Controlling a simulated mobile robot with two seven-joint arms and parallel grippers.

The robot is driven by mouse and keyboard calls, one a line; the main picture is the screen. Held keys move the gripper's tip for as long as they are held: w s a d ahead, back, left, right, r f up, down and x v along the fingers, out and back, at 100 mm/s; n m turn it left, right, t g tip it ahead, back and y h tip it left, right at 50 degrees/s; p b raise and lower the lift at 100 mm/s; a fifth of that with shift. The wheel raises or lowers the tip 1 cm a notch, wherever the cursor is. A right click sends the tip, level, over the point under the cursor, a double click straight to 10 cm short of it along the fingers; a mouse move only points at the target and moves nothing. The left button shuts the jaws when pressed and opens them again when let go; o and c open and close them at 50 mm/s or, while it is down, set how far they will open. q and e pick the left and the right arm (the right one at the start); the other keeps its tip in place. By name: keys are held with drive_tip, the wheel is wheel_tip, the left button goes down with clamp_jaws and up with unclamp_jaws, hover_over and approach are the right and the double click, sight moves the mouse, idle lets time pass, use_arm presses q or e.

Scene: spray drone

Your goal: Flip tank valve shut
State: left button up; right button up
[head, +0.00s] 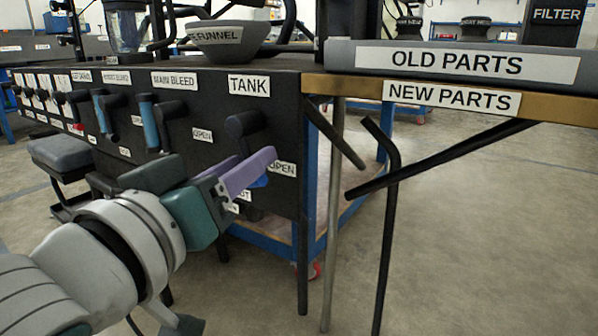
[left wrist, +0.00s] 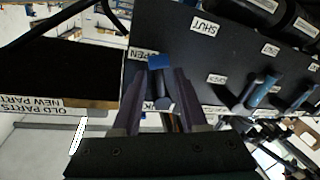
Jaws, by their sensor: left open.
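The tank valve (head: 246,124) is on the black panel under the TANK label (head: 249,86). Its black pivot shows in the head view, and its blue handle end (head: 259,181) is partly hidden behind my left gripper (head: 252,163). My left gripper is open, its purple fingers at the valve handle. In the left wrist view, the blue handle end (left wrist: 158,62) lies between the fingertips (left wrist: 157,76), with a gap visible. An OPEN label (head: 282,168) is right beside the handle. A SHUT label (left wrist: 205,25) shows in the left wrist view. My right gripper is not in view.
The main bleed valve (head: 148,122) and other blue-handled valves line the panel to the left. A funnel (head: 230,42) stands on top. The NEW PARTS shelf (head: 343,88) and OLD PARTS tray (head: 560,75) extend right. Dark rods (head: 386,220) stand beneath; open floor lies right.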

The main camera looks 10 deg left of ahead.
use_arm(q)
clamp_jaws()
idle(0.4)
